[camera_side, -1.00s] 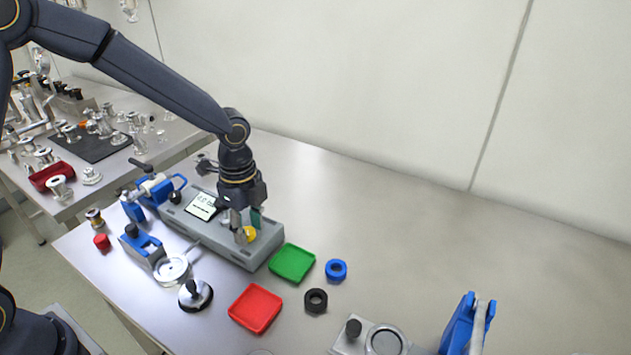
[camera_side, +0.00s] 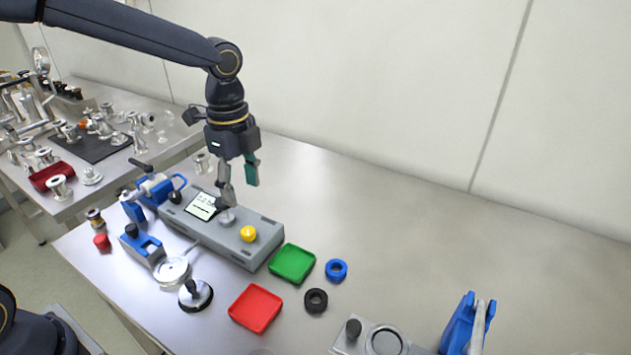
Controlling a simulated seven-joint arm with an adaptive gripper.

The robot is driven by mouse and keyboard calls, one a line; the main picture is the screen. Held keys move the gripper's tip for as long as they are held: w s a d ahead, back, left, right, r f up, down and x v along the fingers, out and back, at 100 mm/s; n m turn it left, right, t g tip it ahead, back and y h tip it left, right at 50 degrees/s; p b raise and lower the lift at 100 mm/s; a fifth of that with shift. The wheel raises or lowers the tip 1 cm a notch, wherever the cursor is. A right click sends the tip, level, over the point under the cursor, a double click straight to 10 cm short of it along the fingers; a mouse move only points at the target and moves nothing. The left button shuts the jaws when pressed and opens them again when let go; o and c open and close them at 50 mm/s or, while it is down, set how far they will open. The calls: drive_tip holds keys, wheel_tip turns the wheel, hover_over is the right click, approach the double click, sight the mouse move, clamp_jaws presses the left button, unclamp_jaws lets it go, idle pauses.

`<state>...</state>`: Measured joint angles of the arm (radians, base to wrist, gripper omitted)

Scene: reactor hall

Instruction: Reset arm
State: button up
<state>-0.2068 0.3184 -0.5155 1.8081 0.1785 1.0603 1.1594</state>
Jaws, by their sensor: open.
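My gripper (camera_side: 238,188) is open and empty. It points down and hangs above the grey instrument box (camera_side: 262,228), near its small display (camera_side: 202,205). The box carries a yellow knob (camera_side: 248,233), which is in plain view to the lower right of the fingers. One finger shows silver-grey and the other shows a green face. The fingers look clear of the box, though one overlaps its top edge in this view.
A green tray (camera_side: 311,262), a red tray (camera_side: 236,318), a blue ring (camera_side: 336,269) and a black ring (camera_side: 316,300) lie right of the box. Blue clamps (camera_side: 141,245) stand left. A blue-handled device (camera_side: 466,325) is at the front right. The back right table is clear.

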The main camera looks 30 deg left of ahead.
drive_tip(key=shift+r, duration=0.7)
drive_tip(key=s+a+r+n+t+y, duration=0.1)
drive_tip(key=s+a+r+n+t, duration=0.35)
drive_tip(key=s+r, duration=0.5)
drive_tip(key=s+a+f+n+t+h, duration=0.1)
drive_tip(key=s+a+f+n, duration=0.2)
drive_tip(key=s+n, duration=0.5)
drive_tip(key=shift+s+a+n, duration=0.25)
drive_tip(key=shift+a+n, duration=0.15)
drive_tip(key=shift+n, duration=2.05)
